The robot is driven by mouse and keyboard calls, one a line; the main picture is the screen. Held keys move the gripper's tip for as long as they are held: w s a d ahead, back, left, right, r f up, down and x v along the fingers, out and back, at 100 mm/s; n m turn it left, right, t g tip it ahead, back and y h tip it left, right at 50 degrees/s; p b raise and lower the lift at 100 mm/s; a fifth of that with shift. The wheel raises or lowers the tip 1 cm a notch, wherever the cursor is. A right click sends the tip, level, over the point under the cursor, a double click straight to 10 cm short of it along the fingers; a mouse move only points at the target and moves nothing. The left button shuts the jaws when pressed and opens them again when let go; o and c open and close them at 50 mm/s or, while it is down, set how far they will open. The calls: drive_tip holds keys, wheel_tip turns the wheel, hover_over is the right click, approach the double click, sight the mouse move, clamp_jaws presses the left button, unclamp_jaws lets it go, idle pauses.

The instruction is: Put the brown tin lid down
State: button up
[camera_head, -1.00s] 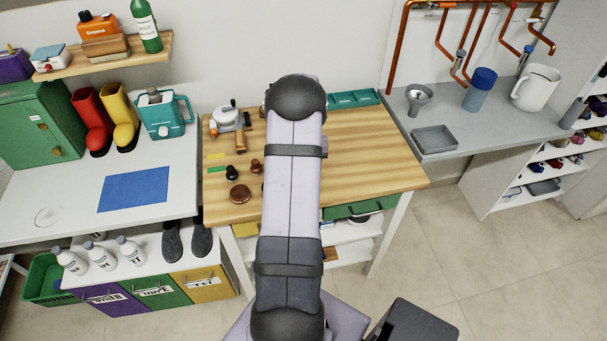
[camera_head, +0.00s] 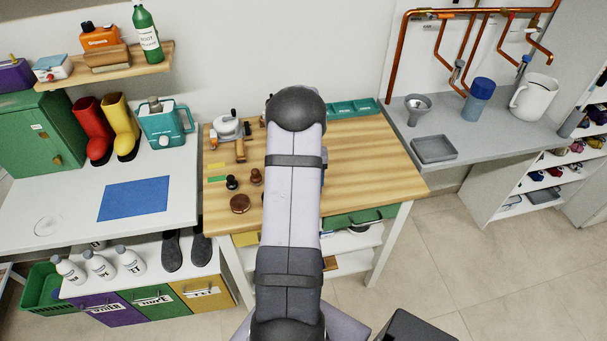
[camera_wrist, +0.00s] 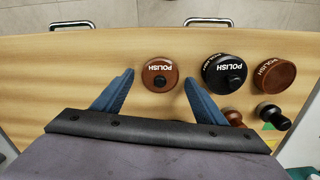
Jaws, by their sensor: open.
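In the wrist view, the brown tin lid (camera_wrist: 160,66), marked POLISH with a small dark round spot, lies flat over the wooden bench. My gripper (camera_wrist: 159,78) is open, one blue finger at each side of the lid, with a visible gap on both sides. I cannot tell whether the lid rests on the wood or on something under it. A black POLISH tin (camera_wrist: 214,66) with a black knob on it stands just right of the right finger. A brown POLISH tin (camera_wrist: 273,76) stands beyond that. In the head view my arm hides the lid and the fingers.
A black-knobbed piece (camera_head: 231,182) and a brown-knobbed piece (camera_head: 256,176) stand near the brown round tin (camera_head: 240,203). A teal tray (camera_head: 354,107) lies at the bench's back. The wooden bench (camera_head: 375,160) is clear right of my arm.

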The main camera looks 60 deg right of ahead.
wheel_tip(320, 180, up, 12)
drive_tip(key=b, duration=0.3)
drive_tip(key=shift+b, duration=0.35)
drive_tip(key=w+a+n, duration=0.2)
drive_tip(key=w+a, duration=0.2)
drive_tip(key=a, duration=0.7)
drive_tip(key=w+a+n, duration=0.3)
drive_tip(key=w+a, duration=0.1)
drive_tip(key=a, duration=0.6)
drive_tip(key=s+a+f+n, duration=0.2)
drive_tip(key=s+a, duration=0.3)
drive_tip(key=a, duration=0.5)
drive_tip(key=s+a+f+n, duration=0.2)
drive_tip(key=s+a, duration=0.3)
drive_tip(key=a, duration=0.5)
drive_tip(key=shift+a+n, duration=0.3)
drive_tip(key=shift+n, duration=0.6)
drive_tip(key=shift+s+f, duration=0.1)
drive_tip(key=shift+f, duration=0.05)
